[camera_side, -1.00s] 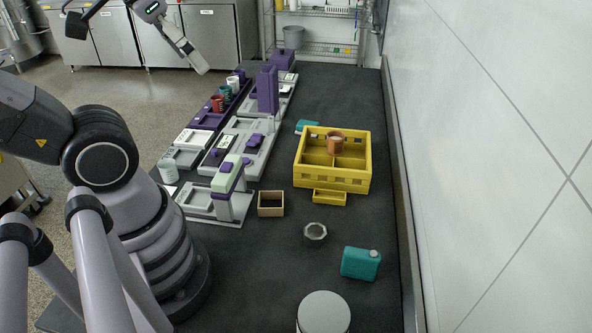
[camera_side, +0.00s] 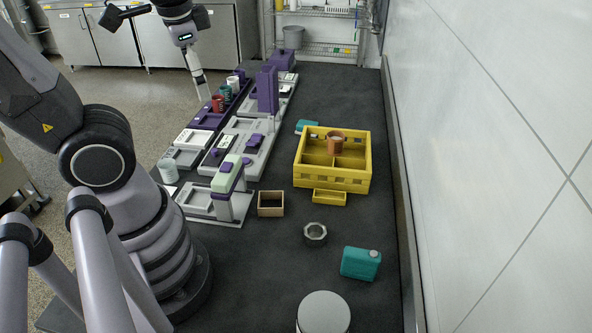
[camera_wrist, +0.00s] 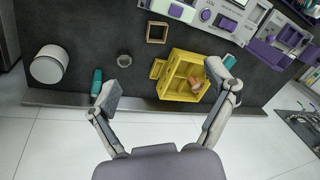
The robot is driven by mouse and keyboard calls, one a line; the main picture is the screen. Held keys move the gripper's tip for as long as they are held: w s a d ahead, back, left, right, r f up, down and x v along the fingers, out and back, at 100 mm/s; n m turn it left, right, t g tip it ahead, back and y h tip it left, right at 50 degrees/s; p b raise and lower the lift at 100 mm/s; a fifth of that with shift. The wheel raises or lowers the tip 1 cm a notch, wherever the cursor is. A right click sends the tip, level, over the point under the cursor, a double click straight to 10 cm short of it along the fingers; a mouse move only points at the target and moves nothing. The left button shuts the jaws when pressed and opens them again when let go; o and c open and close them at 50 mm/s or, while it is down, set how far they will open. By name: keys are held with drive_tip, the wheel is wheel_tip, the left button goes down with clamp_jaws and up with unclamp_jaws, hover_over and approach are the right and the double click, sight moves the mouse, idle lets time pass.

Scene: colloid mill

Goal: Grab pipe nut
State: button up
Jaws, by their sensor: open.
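The pipe nut (camera_side: 315,233) is a dark grey metal ring lying on the dark bench mat, in front of the yellow crate and left of the teal canister. It also shows in the wrist view (camera_wrist: 124,60), between the white cylinder and the yellow crate. My gripper (camera_side: 202,92) is high at the back left in the side view, well away from the nut. In the wrist view my gripper (camera_wrist: 166,92) has its two fingers wide apart with nothing between them in its grasp.
The yellow crate (camera_side: 333,182) holds a brown cup (camera_side: 336,143). A small wooden box (camera_side: 270,204), a teal canister (camera_side: 361,263) and a white cylinder (camera_side: 323,314) stand around the nut. Purple and grey machine parts (camera_side: 228,175) line the left. A tiled wall (camera_side: 500,150) bounds the right.

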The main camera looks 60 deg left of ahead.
wheel_tip(320, 180, down, 4)
drive_tip(key=w+a+m+g+y, duration=0.2)
drive_tip(key=m+g+y, duration=0.1)
drive_tip(key=y, duration=0.1)
drive_tip(key=m+t+y, duration=0.2)
drive_tip(key=m+t, duration=1.2)
drive_tip(key=m, duration=0.9)
hover_over(312, 234)
drive_tip(key=a, duration=0.2)
wheel_tip(312, 234, down, 21)
drive_tip(key=s+d+f+m+h, duration=0.1)
drive_tip(key=f, duration=0.2)
drive_tip(key=s+d+f+m+h, duration=0.1)
drive_tip(key=s+f+m+h, duration=0.1)
drive_tip(key=f, duration=0.1)
drive_tip(key=s+d+f+m+h, duration=0.1)
drive_tip(key=f+m, duration=0.1)
drive_tip(key=f, duration=0.1)
drive_tip(key=shift+s+h, duration=0.2)
drive_tip(key=shift+h, duration=0.1)
drive_tip(key=shift+w+f, duration=0.2)
drive_tip(key=shift+f, duration=0.05)
drive_tip(key=x, duration=0.7)
drive_tip(key=shift+r, duration=0.1)
